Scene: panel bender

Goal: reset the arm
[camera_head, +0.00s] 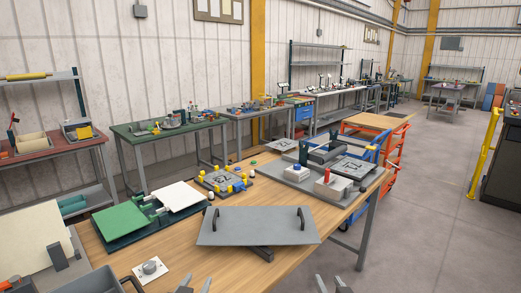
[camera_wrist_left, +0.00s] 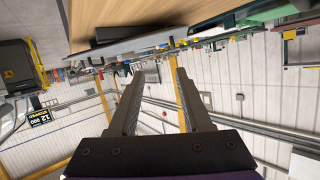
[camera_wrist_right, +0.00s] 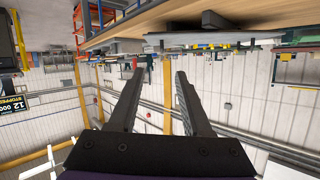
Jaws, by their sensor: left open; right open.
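My left gripper (camera_head: 195,286) is at the bottom of the head view, in front of the wooden table, with its fingers apart and nothing between them. It is open in the left wrist view (camera_wrist_left: 156,95). My right gripper (camera_head: 332,285) is further right at the bottom edge, also open and empty, as the right wrist view shows (camera_wrist_right: 158,95). A grey panel with two black handles (camera_head: 257,226) lies on the table's near side, apart from both grippers. The panel bender (camera_head: 322,165), a grey machine with a red knob and a blue knob, stands on the table's far right.
The wooden table (camera_head: 185,242) also bears a green fixture with a white plate (camera_head: 140,215), a yellow clamp fixture (camera_head: 224,182) and a small knob plate (camera_head: 151,269). Further workbenches line the wall. An orange cart (camera_head: 376,128) stands behind; the floor (camera_head: 440,220) at right is clear.

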